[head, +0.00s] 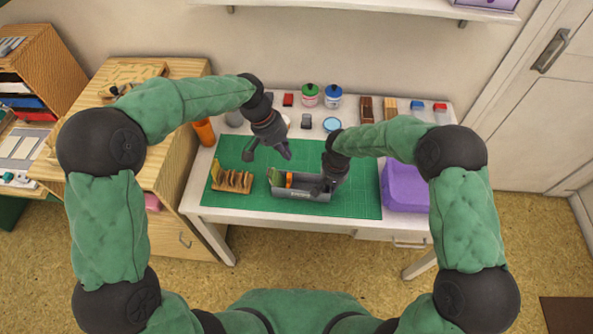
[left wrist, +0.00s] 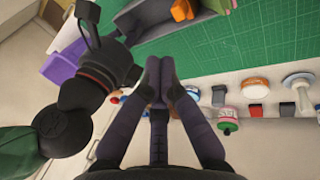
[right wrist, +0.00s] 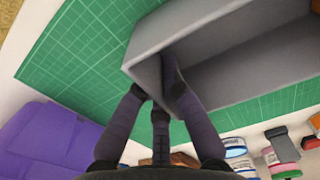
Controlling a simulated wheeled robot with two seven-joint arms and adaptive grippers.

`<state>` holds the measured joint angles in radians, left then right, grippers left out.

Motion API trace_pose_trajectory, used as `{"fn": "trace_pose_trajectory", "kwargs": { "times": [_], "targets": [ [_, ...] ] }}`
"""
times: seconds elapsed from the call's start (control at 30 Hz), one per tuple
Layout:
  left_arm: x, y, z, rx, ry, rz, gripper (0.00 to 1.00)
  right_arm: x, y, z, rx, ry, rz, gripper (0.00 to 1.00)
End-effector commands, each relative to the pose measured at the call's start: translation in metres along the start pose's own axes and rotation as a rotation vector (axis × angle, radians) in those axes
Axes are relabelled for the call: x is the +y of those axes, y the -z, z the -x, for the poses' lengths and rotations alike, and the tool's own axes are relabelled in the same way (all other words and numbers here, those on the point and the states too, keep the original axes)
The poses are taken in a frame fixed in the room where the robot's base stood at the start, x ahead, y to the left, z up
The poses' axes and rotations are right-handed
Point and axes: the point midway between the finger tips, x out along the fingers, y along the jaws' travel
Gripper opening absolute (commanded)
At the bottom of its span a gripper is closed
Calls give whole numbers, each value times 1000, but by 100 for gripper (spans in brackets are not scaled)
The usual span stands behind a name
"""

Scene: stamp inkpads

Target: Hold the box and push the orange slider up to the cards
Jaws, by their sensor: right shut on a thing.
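The grey box (head: 302,195) sits on the green cutting mat (head: 355,195). The orange slider (head: 289,180) stands inside it toward the left, and the green-yellow cards (head: 273,176) are at its left end. Any gap between slider and cards is too small to judge. My right gripper (head: 326,183) is shut on the box's right end; the right wrist view shows its fingers at the box wall (right wrist: 143,62).
A wooden rack (head: 232,184) stands left of the box. A purple container (head: 404,188) is at the table's right. Inkpads, stamps and bottles, including a green-lidded one (head: 310,94), line the back. The mat in front of the box is clear.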

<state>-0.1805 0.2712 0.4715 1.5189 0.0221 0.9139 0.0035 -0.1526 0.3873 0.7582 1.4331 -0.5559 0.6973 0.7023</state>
Motion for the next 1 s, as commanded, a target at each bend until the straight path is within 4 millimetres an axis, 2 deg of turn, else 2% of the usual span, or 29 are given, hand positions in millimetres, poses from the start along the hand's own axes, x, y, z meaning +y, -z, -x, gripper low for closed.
{"fn": "trace_pose_trajectory", "kwargs": {
  "times": [0.7, 0.83, 1.0],
  "targets": [
    [29, 4, -13, -13, 19, -1204, 0, 0, 0, 0, 0, 0, 0, 0],
    [33, 4, -15, -16, 21, -1359, 0, 0, 0, 0, 0, 0, 0, 0],
    [35, 4, -16, -18, 22, -1472, 0, 0, 0, 0, 0, 0, 0, 0]
  ]
}}
